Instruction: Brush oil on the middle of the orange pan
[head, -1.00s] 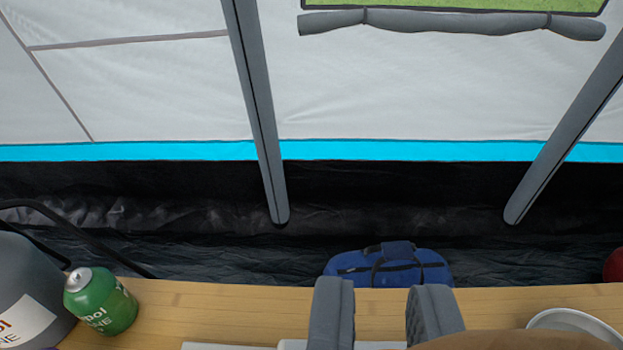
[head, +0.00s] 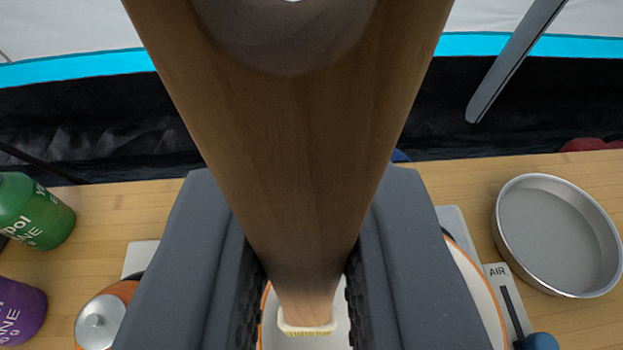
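My gripper (head: 302,290) fills the middle of the head view, with its two dark grey fingers pressed on either side of a wooden-handled brush (head: 290,150). The handle rises toward the camera and hides much of the scene. The brush's pale bristles (head: 307,331) point down and away at the bottom of the view. Below and behind the fingers is a white pan with an orange rim (head: 476,285), mostly hidden. The bristles appear over its white inside; I cannot tell whether they touch it. I cannot make out any oil.
A round grey metal tin (head: 557,235) stands on the wooden table (head: 455,180) at right. A stove panel marked AIR (head: 497,275) has a blue knob (head: 540,341). At left are a green canister (head: 33,212), a purple canister (head: 20,312) and an orange-and-silver container (head: 102,320).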

